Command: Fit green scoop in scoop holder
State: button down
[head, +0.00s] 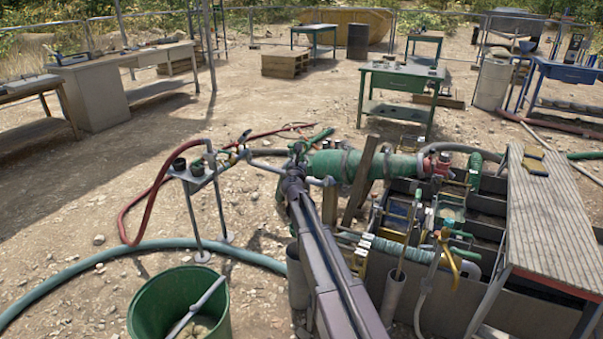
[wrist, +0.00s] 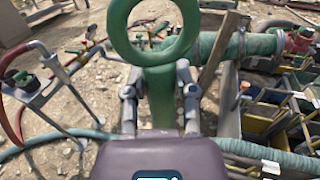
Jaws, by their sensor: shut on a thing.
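The green scoop (wrist: 160,92) shows in the wrist view as a green shaft with a large ring at its top. My gripper (wrist: 159,84) is shut on the shaft, one finger on each side, and holds it above the ground. In the head view my gripper (head: 302,165) is at the end of my arm, left of the thick green pipe, and the scoop is hard to separate from the pipe. A metal stand (head: 197,180) with dark round cups stands to the left, apart from my gripper; it also shows in the wrist view (wrist: 40,90). I cannot tell whether it is the scoop holder.
A thick green pipe (head: 345,165) and a tank with dark compartments and a slatted cover (head: 540,210) lie to the right. A green bucket (head: 165,305) stands front left. Red and teal hoses (head: 90,262) cross the ground. Open gravel lies beyond, before several workbenches.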

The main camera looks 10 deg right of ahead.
jog(key=shift+w+d+f+h+b, duration=0.1)
jog(key=shift+d+f+h+b, duration=0.1)
jog(key=shift+f+b, duration=0.7)
jog(key=shift+w+d+f+h+b, duration=0.1)
jog(key=shift+f+h+b, duration=0.1)
jog(key=shift+f+b, duration=0.65)
jog(key=shift+f, duration=0.3)
jog(key=shift+f+b, duration=1.3)
jog(key=shift+f, duration=0.1)
jog(key=shift+d, duration=0.1)
jog(key=shift+f, duration=0.1)
jog(key=shift+f+b, duration=3.85)
jog(key=shift+b, duration=0.15)
